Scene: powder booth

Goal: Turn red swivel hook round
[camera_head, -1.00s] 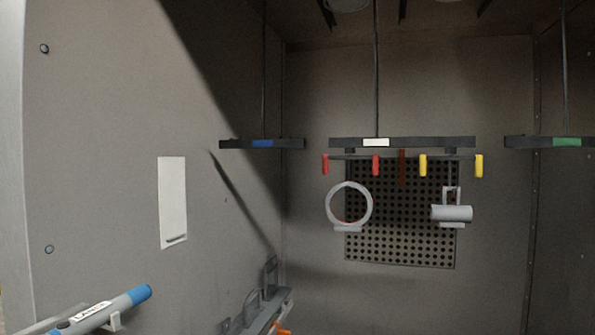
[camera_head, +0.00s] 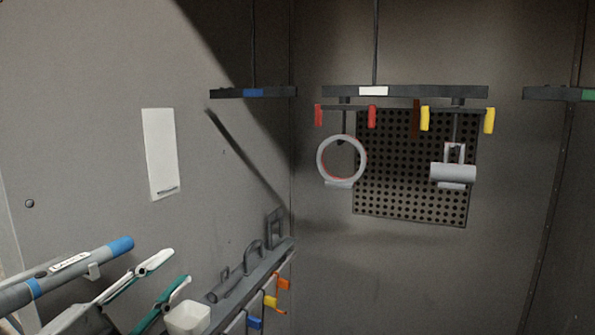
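The red swivel hook (camera_head: 372,117) hangs under the centre bar. It has a thin dark crosspiece with a red tab at each end. A grey ring (camera_head: 321,160) with some red on its inner edge hangs below it, its open face towards me. My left gripper (camera_head: 180,268) is at the lower left, with two pale and teal fingers spread apart and nothing between them. It is well below and left of the hook, touching neither hook nor ring. My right gripper is out of view.
A yellow-tabbed hook (camera_head: 424,118) with a grey cylinder (camera_head: 453,173) hangs right of the ring. A perforated panel (camera_head: 400,205) is behind. A blue-tipped lance (camera_head: 120,245), white cup (camera_head: 188,318) and grey rack (camera_head: 245,277) are near my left gripper. Room below the ring is clear.

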